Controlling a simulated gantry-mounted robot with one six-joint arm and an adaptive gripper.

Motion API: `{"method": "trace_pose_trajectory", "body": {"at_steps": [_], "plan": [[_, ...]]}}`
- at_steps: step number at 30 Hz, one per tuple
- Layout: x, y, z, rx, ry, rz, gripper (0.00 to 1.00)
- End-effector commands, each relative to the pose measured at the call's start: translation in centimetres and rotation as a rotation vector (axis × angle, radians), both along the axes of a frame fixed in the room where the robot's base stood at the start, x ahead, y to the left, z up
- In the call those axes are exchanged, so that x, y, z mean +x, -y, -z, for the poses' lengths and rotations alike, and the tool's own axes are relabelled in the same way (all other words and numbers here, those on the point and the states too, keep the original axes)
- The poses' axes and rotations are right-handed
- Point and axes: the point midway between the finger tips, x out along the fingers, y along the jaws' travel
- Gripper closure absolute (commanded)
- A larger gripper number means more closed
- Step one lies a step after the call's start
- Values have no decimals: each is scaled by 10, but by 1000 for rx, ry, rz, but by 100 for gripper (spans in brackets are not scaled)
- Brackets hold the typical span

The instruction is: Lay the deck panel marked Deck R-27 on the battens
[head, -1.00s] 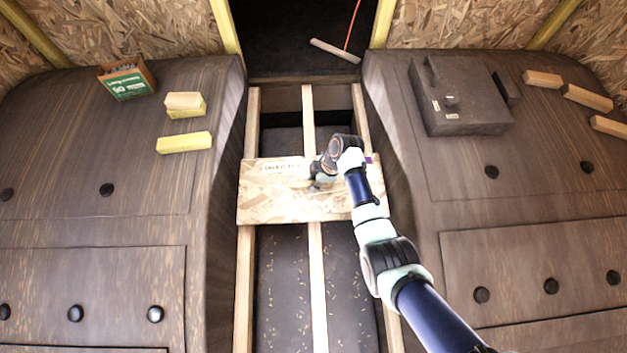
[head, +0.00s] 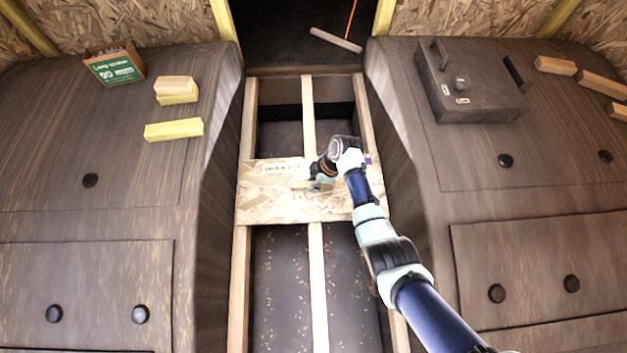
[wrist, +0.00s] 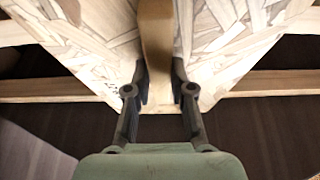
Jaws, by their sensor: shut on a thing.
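The deck panel (head: 270,205), a pale chipboard rectangle, lies level across the line of three wooden battens (head: 317,275) in the head view. Its printed label (head: 283,167) is near the far edge, too blurred to read surely. My gripper (head: 318,180) is over the panel's middle. In the wrist view my gripper (wrist: 158,85) is shut on a wooden grip strip (wrist: 156,40) that stands on the panel (wrist: 215,45). A batten (wrist: 265,83) shows past the panel's edge. I cannot tell whether the panel touches the battens or hangs just above them.
Dark wheel arches (head: 210,150) flank the channel. The left one bears a screw box (head: 115,66) and wood blocks (head: 174,130); the right one bears a dark case (head: 468,85) and wood offcuts (head: 555,65). A stick (head: 335,40) lies at the far end.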

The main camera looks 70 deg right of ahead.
Motion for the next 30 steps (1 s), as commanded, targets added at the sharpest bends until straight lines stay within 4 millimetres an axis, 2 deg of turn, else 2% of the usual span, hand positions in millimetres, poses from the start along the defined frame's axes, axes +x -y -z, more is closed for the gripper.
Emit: {"method": "trace_pose_trajectory", "body": {"at_steps": [13,30], "plan": [[1,1,31,-2,3,0,100],[1,1,34,-2,3,0,100]]}}
